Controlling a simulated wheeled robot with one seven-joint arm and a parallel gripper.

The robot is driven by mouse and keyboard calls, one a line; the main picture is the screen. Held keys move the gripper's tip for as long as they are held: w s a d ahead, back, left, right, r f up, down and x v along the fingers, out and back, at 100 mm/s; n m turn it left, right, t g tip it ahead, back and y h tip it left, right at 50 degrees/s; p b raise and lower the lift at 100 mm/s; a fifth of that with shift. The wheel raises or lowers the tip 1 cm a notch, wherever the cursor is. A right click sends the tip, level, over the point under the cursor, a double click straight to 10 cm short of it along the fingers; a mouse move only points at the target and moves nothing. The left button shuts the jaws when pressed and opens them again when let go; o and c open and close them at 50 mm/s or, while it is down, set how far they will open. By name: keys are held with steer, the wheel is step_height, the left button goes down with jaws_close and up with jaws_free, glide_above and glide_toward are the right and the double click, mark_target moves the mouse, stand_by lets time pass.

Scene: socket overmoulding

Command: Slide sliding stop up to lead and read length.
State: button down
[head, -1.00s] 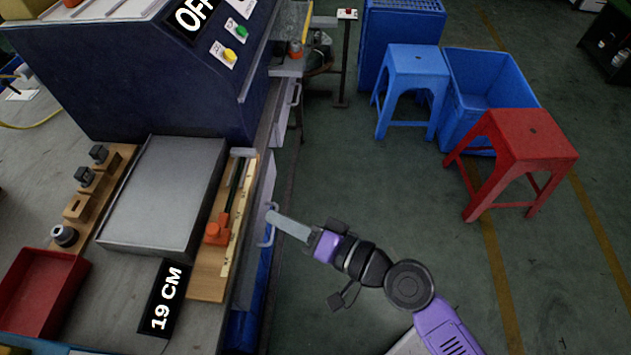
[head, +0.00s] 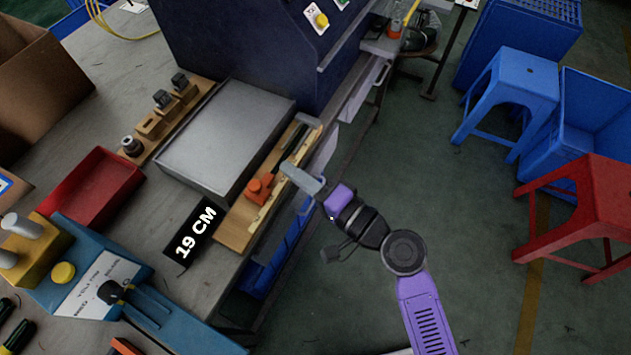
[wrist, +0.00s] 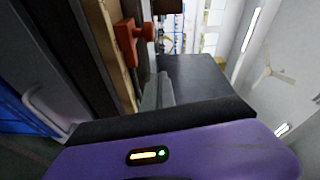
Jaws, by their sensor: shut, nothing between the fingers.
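The orange sliding stop (head: 259,189) sits on a wooden gauge board (head: 236,230) at the table's right edge. A dark lead (head: 292,143) lies along the board beyond the stop, beside a pale ruler strip (head: 283,180). A black sign reading "19 CM" (head: 194,232) stands at the board's near left. My gripper (head: 286,168) is shut and empty, just right of the board near the stop and lead. In the wrist view the orange stop (wrist: 127,40) shows just beyond and left of my shut fingers (wrist: 158,92). I cannot tell whether they touch it.
A red tray (head: 97,187) and a blue fixture (head: 95,280) are further left. Open floor lies right of the table, with blue (head: 515,85) and red stools (head: 585,200).

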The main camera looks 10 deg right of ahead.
steer(key=shift+s+a+f, duration=0.15)
steer(key=shift+s+a, duration=0.1)
steer(key=shift+a, duration=0.4)
steer(key=shift+s+a+f, duration=0.1)
steer(key=shift+s+a, duration=0.15)
steer(key=shift+a, duration=0.35)
steer(key=shift+s+a+f, duration=0.15)
steer(key=shift+s+a, duration=0.1)
steer(key=shift+a, duration=0.4)
steer(key=s+a, duration=0.4)
steer(key=s, duration=0.1)
steer(key=s+a, duration=0.2)
steer(key=s, duration=0.1)
steer(key=shift+a, duration=0.1)
